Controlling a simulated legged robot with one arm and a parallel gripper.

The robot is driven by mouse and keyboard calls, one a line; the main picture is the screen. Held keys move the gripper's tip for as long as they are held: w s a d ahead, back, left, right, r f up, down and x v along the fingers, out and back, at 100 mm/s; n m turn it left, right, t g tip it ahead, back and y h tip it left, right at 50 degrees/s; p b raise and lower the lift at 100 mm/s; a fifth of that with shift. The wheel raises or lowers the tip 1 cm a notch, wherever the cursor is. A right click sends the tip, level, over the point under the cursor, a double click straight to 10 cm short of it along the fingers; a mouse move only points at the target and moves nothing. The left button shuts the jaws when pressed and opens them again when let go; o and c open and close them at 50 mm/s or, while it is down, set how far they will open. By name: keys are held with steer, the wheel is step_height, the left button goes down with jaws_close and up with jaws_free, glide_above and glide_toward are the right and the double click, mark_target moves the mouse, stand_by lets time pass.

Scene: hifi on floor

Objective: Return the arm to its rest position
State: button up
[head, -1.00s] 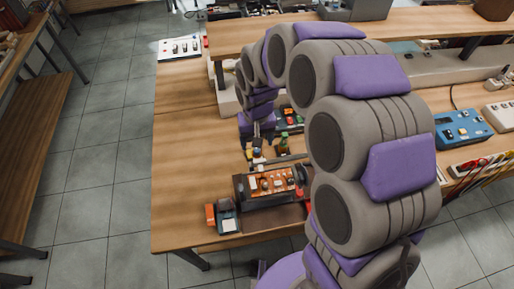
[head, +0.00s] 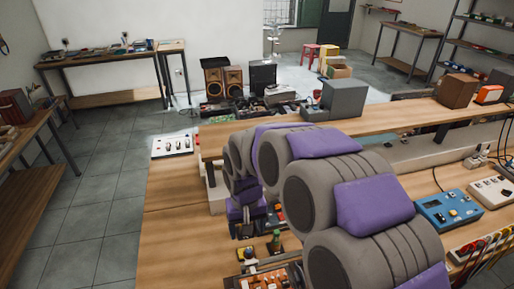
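My arm, made of thick grey segments with purple pads, arches from the lower right up over the wooden workbench (head: 180,240) and bends down at its far end. My gripper (head: 247,228) is at that far end, low over the bench, among small electronic parts. Its fingers are small and dark here, and I cannot tell whether they are open or shut, or whether they hold anything. An orange circuit board (head: 265,279) lies on the bench in front of it, partly cut off by the bottom edge.
A raised shelf (head: 400,118) runs behind the arm, with a grey box (head: 344,97) on it. A blue meter (head: 448,210) and a white power strip (head: 493,191) lie at right. A white switch panel (head: 172,145) sits at the bench's back left. Tiled floor (head: 100,180) is clear at left.

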steer(key=s+d+r+m, duration=0.1)
steer(key=s+d+r, duration=0.1)
steer(key=s+d, duration=0.4)
steer(key=s+d+r+m+g, duration=0.1)
steer(key=s+d+r, duration=0.1)
steer(key=s+d, duration=0.5)
steer(key=s+d+r+m, duration=0.1)
steer(key=s+d, duration=0.5)
steer(key=s, duration=0.9)
steer(key=shift+s+d+r+m+g, duration=0.15)
steer(key=shift+d+r+m+g, duration=0.15)
steer(key=shift+r+g, duration=0.15)
